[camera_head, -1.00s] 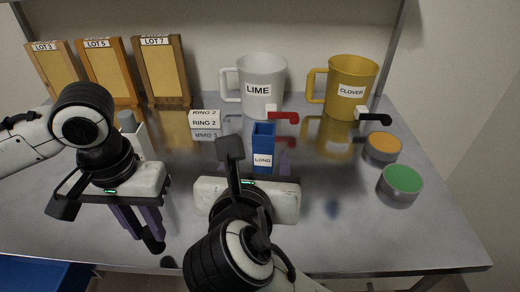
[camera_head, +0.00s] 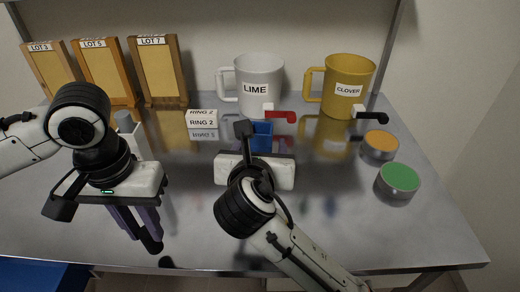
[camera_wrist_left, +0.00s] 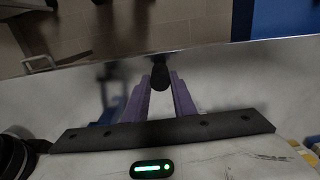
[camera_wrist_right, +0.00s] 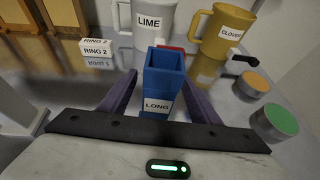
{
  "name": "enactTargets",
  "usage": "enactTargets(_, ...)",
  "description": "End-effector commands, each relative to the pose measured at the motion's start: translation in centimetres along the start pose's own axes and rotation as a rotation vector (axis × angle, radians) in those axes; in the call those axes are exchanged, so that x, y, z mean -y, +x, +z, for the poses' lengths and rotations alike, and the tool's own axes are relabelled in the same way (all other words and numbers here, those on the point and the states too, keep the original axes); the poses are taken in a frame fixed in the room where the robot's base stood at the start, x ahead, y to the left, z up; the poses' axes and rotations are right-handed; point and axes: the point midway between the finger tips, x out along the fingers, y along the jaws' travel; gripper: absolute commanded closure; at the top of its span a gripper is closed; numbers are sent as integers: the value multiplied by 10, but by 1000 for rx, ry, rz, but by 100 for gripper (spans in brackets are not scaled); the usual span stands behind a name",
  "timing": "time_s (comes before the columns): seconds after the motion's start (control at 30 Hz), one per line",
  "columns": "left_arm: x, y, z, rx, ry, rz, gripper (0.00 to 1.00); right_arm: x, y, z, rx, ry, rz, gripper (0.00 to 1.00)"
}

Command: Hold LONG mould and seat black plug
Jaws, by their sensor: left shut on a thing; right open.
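The blue LONG mould (camera_head: 262,133) stands upright on the table with its open top up. In the right wrist view it (camera_wrist_right: 163,78) is between the fingers of my right gripper (camera_wrist_right: 163,90), which is open with gaps seemingly left at the sides. In the head view that gripper's hand covers most of the mould. My left gripper (camera_head: 140,230) is shut on the black plug (camera_head: 152,246), held low near the table's front left edge. In the left wrist view the plug (camera_wrist_left: 160,76) shows its rounded dark end between the purple fingers.
Behind the mould stand a white LIME mug (camera_head: 260,85) with a red tap handle (camera_head: 284,117) and a yellow CLOVER mug (camera_head: 348,88). RING 2 block (camera_head: 202,119) is left of the mould. Orange (camera_head: 381,143) and green (camera_head: 399,179) round containers stand right. The front right is clear.

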Motion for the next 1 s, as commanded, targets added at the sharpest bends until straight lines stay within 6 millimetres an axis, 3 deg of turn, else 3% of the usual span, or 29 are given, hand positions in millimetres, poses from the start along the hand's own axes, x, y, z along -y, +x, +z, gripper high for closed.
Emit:
enactTargets(0.27, 0, 0, 0, 0, 0, 0, 98, 0, 2, 0, 0, 1, 0, 43)
enactTargets(0.57, 0, 0, 0, 0, 0, 0, 98, 0, 1, 0, 0, 0, 0, 92)
enactTargets(0.87, 0, 0, 0, 0, 0, 0, 98, 0, 1, 0, 0, 0, 0, 92)
enactTargets(0.9, 0, 0, 0, 0, 0, 0, 98, 0, 1, 0, 0, 0, 0, 70)
enactTargets(1.0, 0, 0, 0, 0, 0, 0, 98, 0, 1, 0, 0, 0, 0, 87)
